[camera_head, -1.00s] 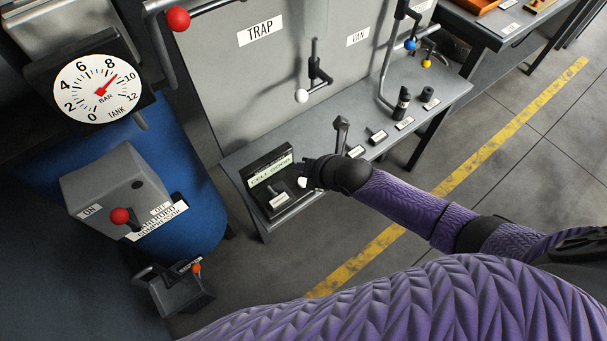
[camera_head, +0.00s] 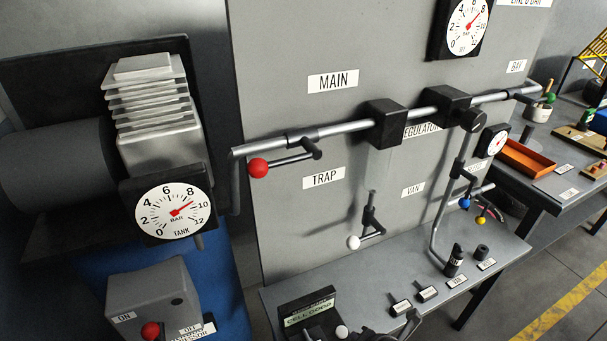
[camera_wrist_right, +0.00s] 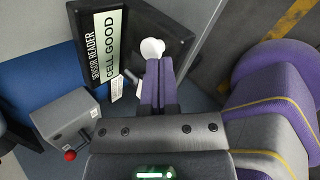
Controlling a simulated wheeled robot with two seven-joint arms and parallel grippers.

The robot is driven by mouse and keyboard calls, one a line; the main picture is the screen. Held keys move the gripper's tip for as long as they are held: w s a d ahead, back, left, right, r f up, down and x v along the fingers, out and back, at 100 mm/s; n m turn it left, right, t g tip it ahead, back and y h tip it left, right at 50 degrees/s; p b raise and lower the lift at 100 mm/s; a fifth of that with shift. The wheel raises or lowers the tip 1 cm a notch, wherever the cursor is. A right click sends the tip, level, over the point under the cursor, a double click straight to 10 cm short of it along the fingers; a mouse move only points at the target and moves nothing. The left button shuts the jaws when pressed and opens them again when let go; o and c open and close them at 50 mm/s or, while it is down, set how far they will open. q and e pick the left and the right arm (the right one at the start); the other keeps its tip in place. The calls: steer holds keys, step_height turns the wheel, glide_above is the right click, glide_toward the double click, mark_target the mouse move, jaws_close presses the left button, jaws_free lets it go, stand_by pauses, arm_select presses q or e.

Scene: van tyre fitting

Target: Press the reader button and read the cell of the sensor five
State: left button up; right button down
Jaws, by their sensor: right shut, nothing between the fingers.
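The sensor reader (camera_head: 307,302) stands at the bench's front left, partly cut off by the head view's lower edge. Its lit display reads "CELL GOOD", also legible on the reader in the right wrist view (camera_wrist_right: 107,50). Its white round button (camera_head: 342,331) shows at its right; in the wrist view the button (camera_wrist_right: 152,47) is at my fingertips. My right gripper (camera_wrist_right: 158,62) is shut and empty; I cannot tell whether it touches the button. In the head view the right gripper (camera_head: 375,336) is barely in frame. A small labelled piece (camera_wrist_right: 117,88) lies at the reader, its number unreadable.
Several small labelled pieces, including a dark cylinder (camera_head: 454,262), stand on the bench (camera_head: 350,279) to the right. A white-knobbed lever (camera_head: 354,242) and a red-knobbed lever (camera_head: 259,168) hang above. The tank gauge (camera_head: 173,211) and compressor switch box (camera_head: 155,300) are left.

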steer(key=s+d+f+m+g+h+b, duration=0.1)
steer(key=s+d+f+m+g, duration=0.1)
steer(key=s+f+m, duration=0.8)
steer(key=s+d+f+m+g+h+b, duration=0.1)
steer(key=s+d+f+m+g+h, duration=0.15)
steer(key=s+f+m, duration=0.7)
steer(key=s+m+g, duration=0.2)
steer(key=s+m, duration=0.2)
steer(key=s, duration=1.1)
steer(key=shift+a+f+g+b, duration=0.25)
steer(key=shift+g+b, duration=0.1)
steer(key=shift+b, duration=0.1)
steer(key=shift+y, duration=0.25)
steer(key=shift+s, duration=0.1)
